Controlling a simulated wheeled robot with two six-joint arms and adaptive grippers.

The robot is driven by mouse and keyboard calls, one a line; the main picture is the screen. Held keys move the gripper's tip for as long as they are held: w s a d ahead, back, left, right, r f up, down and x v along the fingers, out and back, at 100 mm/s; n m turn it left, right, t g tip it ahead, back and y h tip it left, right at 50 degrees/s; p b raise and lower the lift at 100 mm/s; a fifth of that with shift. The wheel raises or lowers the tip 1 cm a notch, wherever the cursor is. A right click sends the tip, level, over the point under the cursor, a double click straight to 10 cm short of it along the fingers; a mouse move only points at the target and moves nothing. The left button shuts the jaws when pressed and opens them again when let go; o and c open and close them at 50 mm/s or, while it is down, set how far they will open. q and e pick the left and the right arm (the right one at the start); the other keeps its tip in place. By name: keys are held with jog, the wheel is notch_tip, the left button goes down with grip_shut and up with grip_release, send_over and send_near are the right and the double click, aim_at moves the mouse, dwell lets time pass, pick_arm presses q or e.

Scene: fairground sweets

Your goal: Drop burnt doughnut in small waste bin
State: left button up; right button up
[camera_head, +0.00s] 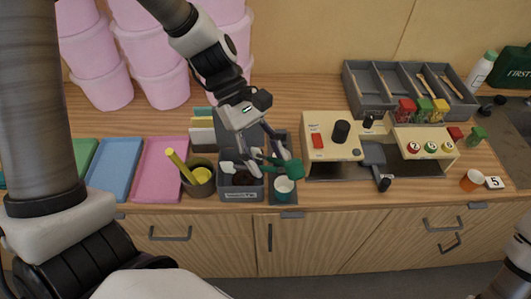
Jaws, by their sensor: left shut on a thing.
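The burnt doughnut (243,178) is a dark brown round piece low at the front of the counter, at the mouth of a small grey bin (241,195) with a pale label. I take this bin for the small waste bin; its label is too small to read surely. My left gripper (245,172) points down over the bin and is shut on the doughnut, its fingers partly hiding it. I cannot tell whether the doughnut touches the bin's inside.
A brown pot (200,185) with a yellow handle stands left of the bin. A cream machine (330,135) stands to the right, pink tubs (160,88) at the back left.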

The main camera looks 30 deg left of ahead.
pick_arm(q)
notch_tip(320, 180, up, 9)
jog(key=p, duration=0.6)
jog(key=shift+s+f, duration=0.15)
